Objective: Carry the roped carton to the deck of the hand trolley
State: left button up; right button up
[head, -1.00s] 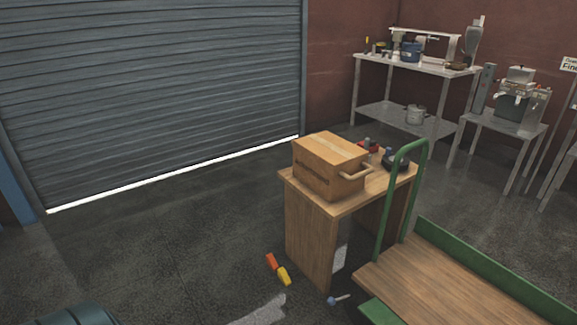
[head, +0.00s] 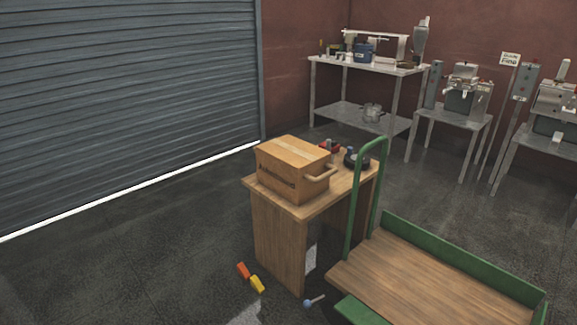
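The roped carton (head: 283,168) is a brown box with a rope handle on its right side. It sits upright on the near left part of a small wooden table (head: 277,245). The hand trolley has a wooden deck (head: 420,285) with green edges and a green upright handle (head: 352,205). It stands to the right of the table and nearer to me, and its deck is bare where it shows. Neither of my grippers is in view.
Red and dark items (head: 354,158) lie behind the carton on the table. An orange and yellow object (head: 251,278) and a blue-headed object (head: 312,301) lie on the floor before the table. Steel benches (head: 365,66) with equipment line the back wall. Floor at left is clear.

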aim_at(427, 293)
jog(key=i+j+z, duration=0.1)
jog(key=z, duration=0.5)
jog(key=i+j+z, duration=0.3)
jog(key=j, duration=0.35)
jog(key=j+z, duration=0.25)
jog(key=j, duration=0.45)
jog(key=i+j+z, duration=0.1)
jog(key=j+z, duration=0.2)
jog(key=j, duration=0.45)
